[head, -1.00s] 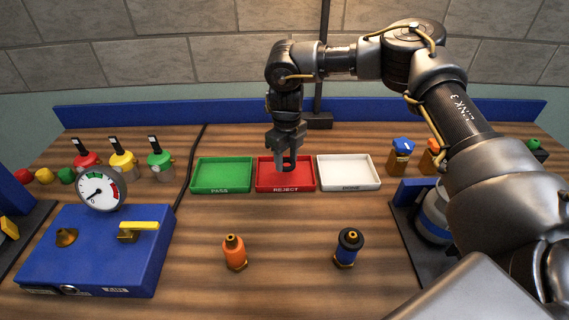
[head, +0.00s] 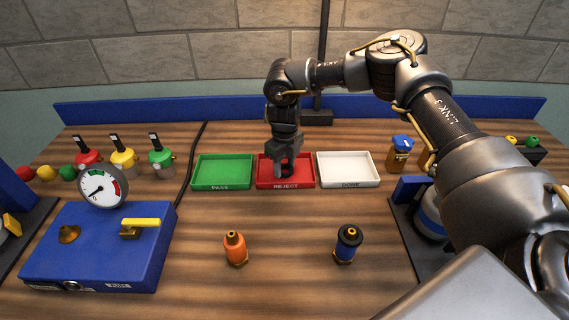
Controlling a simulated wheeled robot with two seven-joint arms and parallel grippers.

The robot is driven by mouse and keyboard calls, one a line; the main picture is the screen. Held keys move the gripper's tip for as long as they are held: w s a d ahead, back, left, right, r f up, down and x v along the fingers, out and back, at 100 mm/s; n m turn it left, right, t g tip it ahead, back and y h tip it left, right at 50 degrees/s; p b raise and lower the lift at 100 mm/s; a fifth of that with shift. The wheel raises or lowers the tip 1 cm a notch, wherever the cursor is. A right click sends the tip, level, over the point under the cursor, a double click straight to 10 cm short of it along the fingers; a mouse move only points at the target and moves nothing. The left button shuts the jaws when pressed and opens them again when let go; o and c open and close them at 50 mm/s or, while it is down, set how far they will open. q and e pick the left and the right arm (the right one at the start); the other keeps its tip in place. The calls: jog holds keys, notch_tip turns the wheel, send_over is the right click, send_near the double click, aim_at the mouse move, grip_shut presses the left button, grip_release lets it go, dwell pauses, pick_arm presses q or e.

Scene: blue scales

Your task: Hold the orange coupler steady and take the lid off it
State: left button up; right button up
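The orange coupler (head: 235,250) stands upright on the bare table, left of the middle, with a narrow neck and a small dark and brass top. I cannot make out a separate lid on it. No gripper touches it. My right gripper (head: 285,171) points down low over the red REJECT tray (head: 262,183), well behind and to the right of the coupler. Its fingers are a little apart with a dark patch between them; I cannot tell whether that is a held thing. My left gripper is out of view.
A blue coupler (head: 347,246) stands to the right of the orange one. A green PASS tray (head: 223,184) and white DONE tray (head: 349,184) flank the red tray. A blue box with a gauge (head: 95,255) sits at left. The table between the couplers is clear.

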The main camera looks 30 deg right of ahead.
jog(key=o, duration=0.4)
jog(key=shift+o, duration=0.2)
jog(key=shift+r, duration=0.2)
jog(key=shift+w+r, duration=0.1)
jog(key=shift+r, duration=0.2)
notch_tip(320, 180, up, 11)
jog(key=b, duration=0.1)
jog(key=shift+r, duration=0.15)
